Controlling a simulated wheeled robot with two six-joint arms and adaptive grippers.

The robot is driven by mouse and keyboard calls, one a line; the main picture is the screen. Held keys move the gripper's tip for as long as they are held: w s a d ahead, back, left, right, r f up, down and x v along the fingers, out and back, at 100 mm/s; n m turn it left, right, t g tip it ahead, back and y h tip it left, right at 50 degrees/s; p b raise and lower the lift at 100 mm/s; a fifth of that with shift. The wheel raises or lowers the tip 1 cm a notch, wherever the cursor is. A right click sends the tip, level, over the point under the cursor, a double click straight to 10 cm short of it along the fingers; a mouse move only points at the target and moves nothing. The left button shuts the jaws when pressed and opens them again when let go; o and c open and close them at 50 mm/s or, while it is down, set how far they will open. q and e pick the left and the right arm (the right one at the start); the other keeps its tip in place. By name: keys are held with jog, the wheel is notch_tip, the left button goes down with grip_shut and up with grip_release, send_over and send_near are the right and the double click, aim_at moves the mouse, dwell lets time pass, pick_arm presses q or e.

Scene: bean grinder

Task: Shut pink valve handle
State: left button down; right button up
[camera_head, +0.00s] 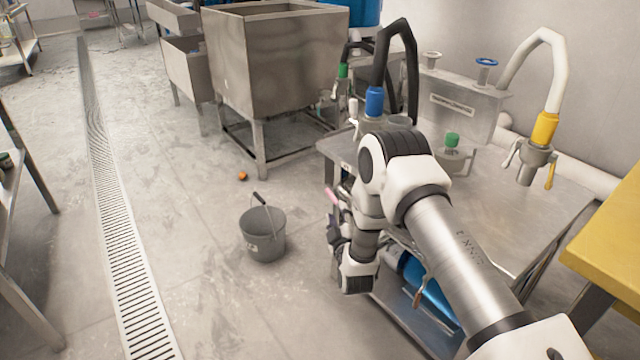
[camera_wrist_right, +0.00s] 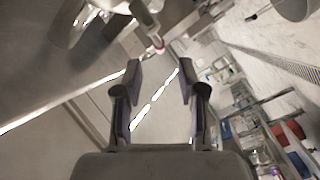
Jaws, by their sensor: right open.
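The pink valve handle (camera_head: 332,196) shows as a small pink piece at the left edge of the steel table, just above my right gripper (camera_head: 335,236) in the head view. In the right wrist view the pink handle tip (camera_wrist_right: 158,46) lies just beyond the open fingertips of my right gripper (camera_wrist_right: 158,74), near the middle between them. Nothing is between the fingers, and I see no contact. My right wrist and arm hide much of the valve in the head view. My left gripper is not in view.
The steel table (camera_head: 490,215) carries a blue-collared black hose (camera_head: 374,102) and a yellow-collared white hose (camera_head: 545,128). A grey bucket (camera_head: 263,238) stands on the floor left of my gripper. A blue cylinder (camera_head: 428,290) lies under the table.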

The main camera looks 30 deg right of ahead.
aim_at(333, 195)
jog(key=shift+w, duration=0.3)
jog(key=b+x, duration=0.3)
jog(key=x, duration=0.4)
jog(key=shift+d, duration=0.1)
grip_shut()
